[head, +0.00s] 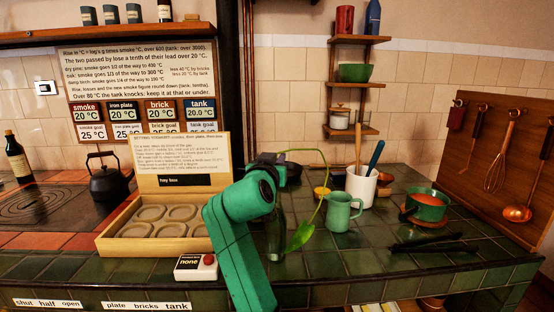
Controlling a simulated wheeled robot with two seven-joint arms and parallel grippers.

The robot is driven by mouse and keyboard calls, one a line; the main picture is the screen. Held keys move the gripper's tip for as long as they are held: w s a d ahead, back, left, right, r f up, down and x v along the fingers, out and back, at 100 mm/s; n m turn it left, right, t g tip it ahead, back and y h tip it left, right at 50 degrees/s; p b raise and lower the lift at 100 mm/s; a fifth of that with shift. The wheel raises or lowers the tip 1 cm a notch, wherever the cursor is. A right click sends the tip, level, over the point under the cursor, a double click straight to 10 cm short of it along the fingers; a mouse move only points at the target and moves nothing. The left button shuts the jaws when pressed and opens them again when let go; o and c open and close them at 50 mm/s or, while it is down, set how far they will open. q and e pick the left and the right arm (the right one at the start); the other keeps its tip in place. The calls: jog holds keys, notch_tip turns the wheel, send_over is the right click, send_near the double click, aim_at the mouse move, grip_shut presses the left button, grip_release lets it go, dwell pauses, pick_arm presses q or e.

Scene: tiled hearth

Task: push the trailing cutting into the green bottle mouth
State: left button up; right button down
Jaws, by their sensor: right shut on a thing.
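My right gripper (290,170) is dark, at the end of my green arm, above the near middle of the tiled counter. It is shut on the cutting, near one end of its stem; the fingertips are small and partly hidden. The cutting's thin green stem (325,178) arches to the right and hangs down to a broad leaf (301,236) just above the tiles. A dark green glass bottle (277,232) stands upright below the gripper, partly behind my arm. I cannot clearly see its mouth or whether the stem touches it. My left gripper is not in view.
A green jug (341,212) and a white crock (361,187) with utensils stand right of the leaf. A green pot (428,206) and dark tongs (435,243) are further right. A wooden tray (117,242) and a red-button box (196,268) lie left of my arm.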

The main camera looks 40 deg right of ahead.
jog(key=shift+f+b, duration=0.7)
jog(key=shift+f, duration=0.2)
jog(key=c, duration=0.5)
grip_release()
jog(key=shift+c, duration=0.2)
jog(key=shift+a, duration=0.1)
jog(key=shift+b+v, duration=0.3)
jog(key=shift+v, duration=1.9)
